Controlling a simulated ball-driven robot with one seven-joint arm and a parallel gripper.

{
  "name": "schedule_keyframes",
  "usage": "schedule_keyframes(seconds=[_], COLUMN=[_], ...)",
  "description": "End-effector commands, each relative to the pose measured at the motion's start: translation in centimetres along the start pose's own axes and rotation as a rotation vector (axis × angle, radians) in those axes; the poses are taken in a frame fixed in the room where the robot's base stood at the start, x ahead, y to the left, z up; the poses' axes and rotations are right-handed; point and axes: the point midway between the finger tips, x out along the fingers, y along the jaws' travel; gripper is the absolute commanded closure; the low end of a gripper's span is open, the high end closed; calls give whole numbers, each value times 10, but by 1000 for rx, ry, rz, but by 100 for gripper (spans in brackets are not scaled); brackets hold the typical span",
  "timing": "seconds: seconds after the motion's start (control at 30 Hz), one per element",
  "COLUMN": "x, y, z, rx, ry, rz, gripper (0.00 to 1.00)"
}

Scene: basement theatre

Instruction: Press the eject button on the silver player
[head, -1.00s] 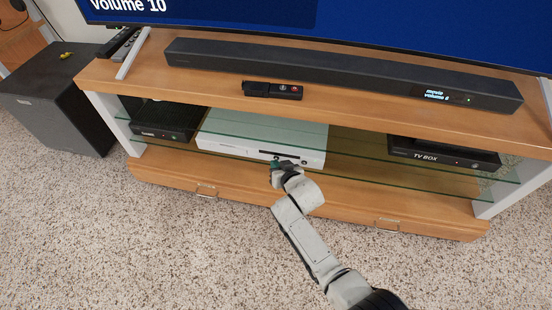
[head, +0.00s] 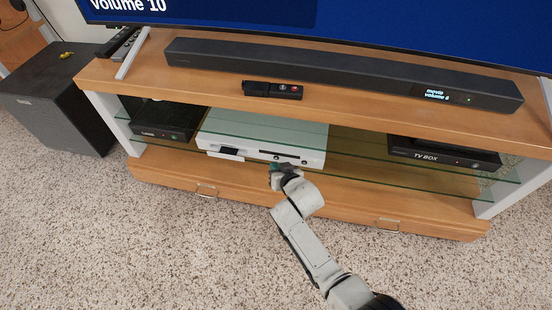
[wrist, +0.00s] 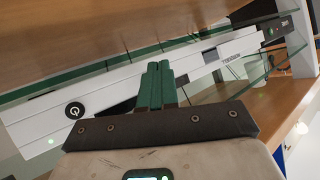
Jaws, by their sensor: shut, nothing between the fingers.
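The silver player (head: 285,131) is a white-silver box on the glass shelf in the middle of the TV stand. A dark slot and a small round button show on the right part of its front. My gripper (head: 275,167) is just in front of and below the front's right part. In the wrist view the green fingers (wrist: 158,68) are shut and empty before the player's front (wrist: 100,93). A round black button (wrist: 75,110) shows at left. I cannot tell whether the fingers touch the player.
A black box (head: 165,124) stands left of the player, and a TV box (head: 440,153) to its right. The wooden top (head: 215,88) overhangs them, with a soundbar (head: 330,75) and a black remote (head: 272,90) on it. Open carpet (head: 140,245) lies in front.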

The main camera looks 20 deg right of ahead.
Motion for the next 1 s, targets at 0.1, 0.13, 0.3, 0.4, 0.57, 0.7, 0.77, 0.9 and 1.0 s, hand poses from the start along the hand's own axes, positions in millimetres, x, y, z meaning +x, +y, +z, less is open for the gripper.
schedule_keyframes(seconds=[0.1, 0.13, 0.3, 0.4, 0.57, 0.7, 0.77, 0.9, 1.0], x=[-1, -1, -1, -4, -14, -23, -26, -35, -40], y=[0, 0, -1, -4, -11, -17, -20, -26, -29], z=[0, 0, 1, 4, 13, 20, 22, 28, 31], rx=[1, 1, 1, 1, 0, -1, -1, -1, 0], ry=[1, 1, 1, 0, 0, 0, 1, 1, 0], rz=[1, 1, 0, -2, -2, -2, -2, -2, 0], gripper=[100, 100, 100, 100, 100, 100, 100, 100, 100])
